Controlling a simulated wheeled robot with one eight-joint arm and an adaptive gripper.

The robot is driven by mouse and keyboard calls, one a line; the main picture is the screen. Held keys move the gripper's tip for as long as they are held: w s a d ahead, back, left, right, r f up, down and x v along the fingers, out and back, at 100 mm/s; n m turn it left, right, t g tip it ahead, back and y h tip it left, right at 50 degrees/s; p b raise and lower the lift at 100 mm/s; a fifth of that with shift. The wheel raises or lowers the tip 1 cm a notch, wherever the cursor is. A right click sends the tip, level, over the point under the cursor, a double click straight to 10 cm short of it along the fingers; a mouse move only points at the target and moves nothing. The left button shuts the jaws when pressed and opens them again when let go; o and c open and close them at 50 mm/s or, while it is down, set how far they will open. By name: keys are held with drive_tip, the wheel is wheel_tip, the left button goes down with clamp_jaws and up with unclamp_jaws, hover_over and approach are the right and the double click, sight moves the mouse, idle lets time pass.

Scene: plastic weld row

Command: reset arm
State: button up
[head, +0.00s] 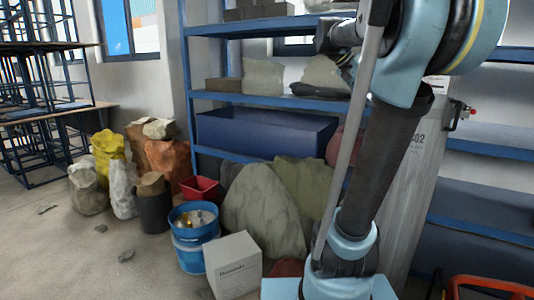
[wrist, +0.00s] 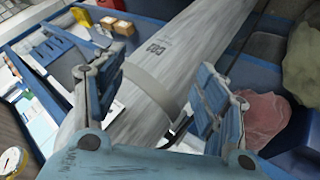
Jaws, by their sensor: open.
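My arm rises at the right of the head view and bends at its top. My gripper shows clearly in the wrist view (wrist: 163,98). Its two blue-padded fingers are spread apart and open, with nothing held between them. A grey CO2 cylinder (wrist: 180,55) with a pale band lies beyond the fingers in that view; I cannot tell how far off it is. In the head view the cylinder (head: 418,150) stands behind my arm, partly hidden by it.
Blue shelving (head: 250,97) holds a dark blue bin (head: 262,135) and grey sacks. In front stand a blue bucket (head: 194,222), a white box (head: 233,264), a red bin (head: 200,189) and several sacks. An orange crate (head: 490,286) is at lower right.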

drive_tip(key=s+a+f+n+t+y, duration=0.1)
drive_tip(key=s+a+f+n+y, duration=0.2)
drive_tip(key=f, duration=0.9)
drive_tip(key=s+a+f+n+y, duration=0.3)
drive_tip(key=s+a+f, duration=0.6)
drive_tip(key=f, duration=0.3)
drive_tip(key=s+a+f+n+t+y, duration=0.1)
drive_tip(key=s+a+f, duration=0.5)
drive_tip(key=f, duration=0.7)
drive_tip(key=shift+s+a+n+t+y, duration=0.3)
drive_tip(key=shift+n+y, duration=0.6)
drive_tip(key=shift+n, duration=0.3)
